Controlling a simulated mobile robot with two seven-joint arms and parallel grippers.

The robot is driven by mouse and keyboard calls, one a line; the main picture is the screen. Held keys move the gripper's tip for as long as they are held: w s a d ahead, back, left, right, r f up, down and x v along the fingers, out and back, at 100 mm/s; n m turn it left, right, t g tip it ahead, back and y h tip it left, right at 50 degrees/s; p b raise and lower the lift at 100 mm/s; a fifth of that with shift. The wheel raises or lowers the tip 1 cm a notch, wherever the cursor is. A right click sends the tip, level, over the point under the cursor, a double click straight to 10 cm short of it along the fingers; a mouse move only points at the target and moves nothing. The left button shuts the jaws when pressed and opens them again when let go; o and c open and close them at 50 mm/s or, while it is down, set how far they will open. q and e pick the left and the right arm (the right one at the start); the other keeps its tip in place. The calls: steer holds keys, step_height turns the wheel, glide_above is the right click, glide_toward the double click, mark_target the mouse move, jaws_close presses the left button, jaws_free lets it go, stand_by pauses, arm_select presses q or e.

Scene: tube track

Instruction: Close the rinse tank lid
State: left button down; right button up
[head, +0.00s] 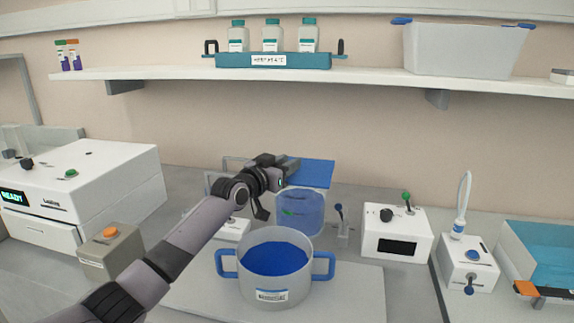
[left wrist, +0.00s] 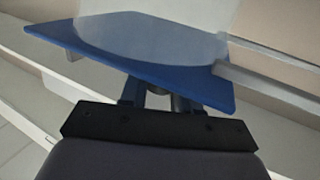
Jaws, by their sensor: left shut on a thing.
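The rinse tank (head: 300,213) is a clear round vessel with bluish contents and a small green mark, standing behind the two-handled pot. Its blue flat lid (head: 314,174) shows above and behind the tank's rim, tilted and not lying flat over it. The lid also fills much of the left wrist view (left wrist: 190,84), with a pale translucent round shape overlapping it. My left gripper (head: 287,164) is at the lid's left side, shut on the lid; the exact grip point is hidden. My right gripper is in no view.
A white control box (head: 396,235) and a small lever (head: 340,215) are at the right. A white machine (head: 90,185) is at the left. A shelf (head: 180,74) runs above.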

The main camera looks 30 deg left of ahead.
arm_select(q)
steer(key=shift+d+r, duration=0.15)
steer(key=shift+r, duration=0.4)
steer(key=c, duration=1.2)
jaws_free()
steer(key=o, duration=0.3)
steer(key=shift+w+d+f, duration=0.1)
steer(key=shift+d, duration=0.05)
steer(key=shift+f, duration=0.15)
steer(key=shift+s+f, duration=0.1)
steer(key=shift+s, duration=0.2)
steer(key=s+a, duration=0.1)
steer(key=s, duration=0.5)
steer(key=shift+s+r, duration=0.2)
steer(key=shift+s, duration=0.05)
steer(key=shift+s+a+f, duration=0.1)
